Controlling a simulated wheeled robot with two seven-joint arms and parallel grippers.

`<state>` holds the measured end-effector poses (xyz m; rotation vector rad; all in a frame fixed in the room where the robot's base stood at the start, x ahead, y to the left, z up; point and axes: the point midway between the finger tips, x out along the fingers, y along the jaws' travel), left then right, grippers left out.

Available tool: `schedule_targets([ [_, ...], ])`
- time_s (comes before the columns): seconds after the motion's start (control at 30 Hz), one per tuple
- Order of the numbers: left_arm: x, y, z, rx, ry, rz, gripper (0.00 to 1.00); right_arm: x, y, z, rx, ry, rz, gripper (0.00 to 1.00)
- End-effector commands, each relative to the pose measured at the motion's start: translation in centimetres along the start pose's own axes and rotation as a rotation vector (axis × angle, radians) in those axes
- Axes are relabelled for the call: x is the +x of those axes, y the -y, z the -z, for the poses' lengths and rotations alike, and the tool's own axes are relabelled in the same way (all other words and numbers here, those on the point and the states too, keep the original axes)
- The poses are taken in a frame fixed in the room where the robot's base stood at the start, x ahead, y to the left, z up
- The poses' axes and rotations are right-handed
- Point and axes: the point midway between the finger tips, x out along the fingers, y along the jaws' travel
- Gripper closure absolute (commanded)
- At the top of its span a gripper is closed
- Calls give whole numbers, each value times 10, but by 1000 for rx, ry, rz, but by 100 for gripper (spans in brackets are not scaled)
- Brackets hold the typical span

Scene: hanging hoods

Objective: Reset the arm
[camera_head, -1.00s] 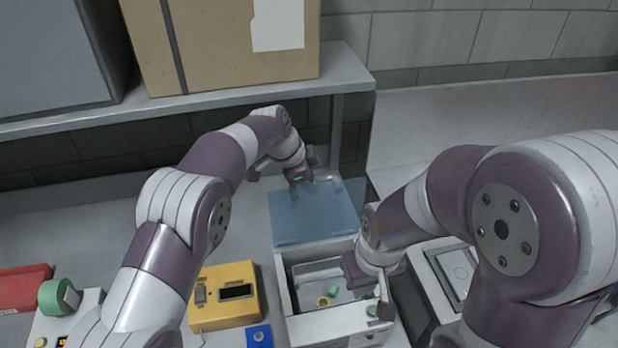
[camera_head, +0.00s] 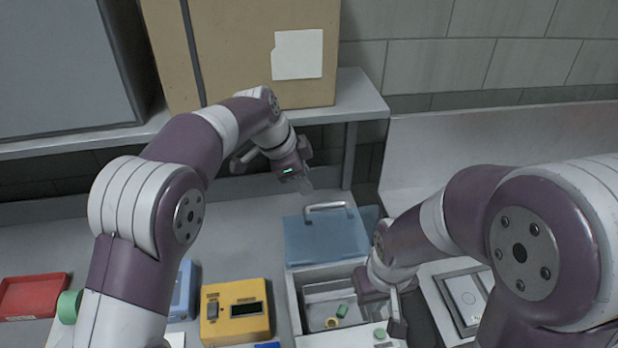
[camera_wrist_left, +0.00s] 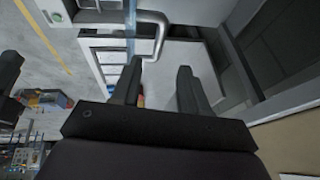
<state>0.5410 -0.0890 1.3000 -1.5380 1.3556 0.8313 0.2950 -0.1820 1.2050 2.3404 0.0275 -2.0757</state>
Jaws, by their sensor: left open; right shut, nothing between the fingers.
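My left gripper (camera_head: 306,186) hangs in the air above and behind the blue translucent lid (camera_head: 322,243), open and empty. In the left wrist view its two dark fingers (camera_wrist_left: 158,82) stand apart, with the lid's metal handle (camera_wrist_left: 152,36) beyond them. The handle (camera_head: 328,207) is free in the head view. My right gripper (camera_head: 388,312) is low at the right side of the white box (camera_head: 292,305), shut and holding nothing; its fingertips are partly hidden. The box's front is open from above, and a green piece (camera_head: 342,311) and a yellow ring (camera_head: 332,323) lie inside.
A yellow device (camera_head: 235,312) stands left of the box, with a red tray (camera_head: 33,296) farther left. A shelf (camera_head: 358,100) holding a cardboard box (camera_head: 235,60) is close behind my left arm. A switch panel (camera_head: 463,298) is at the right.

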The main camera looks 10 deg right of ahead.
Motion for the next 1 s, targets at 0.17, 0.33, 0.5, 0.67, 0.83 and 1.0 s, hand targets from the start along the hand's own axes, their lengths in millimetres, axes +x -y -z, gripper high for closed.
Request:
schedule_targets([
  [0.17, 0, 0, 0, 0, 0, 0, 56, 0, 0, 0, 0, 1, 0, 100],
  [0.33, 0, 0, 0, 0, 0, 0, 56, 1, 0, 0, 0, 1, 0, 100],
  [0.5, 4, -4, -17, -62, 19, 3, 56, 7, 0, -1, 0, 0, 0, 100],
  [0.67, 14, -45, -112, -456, 133, 42, 56, 39, 0, -5, 0, 1, 0, 100],
  [0.83, 21, -138, -224, -989, 260, 131, 56, 72, 0, -9, 0, 1, 0, 100],
  [1.0, 27, -229, -286, -1363, 329, 209, 56, 92, 0, -11, 0, 1, 0, 100],
])
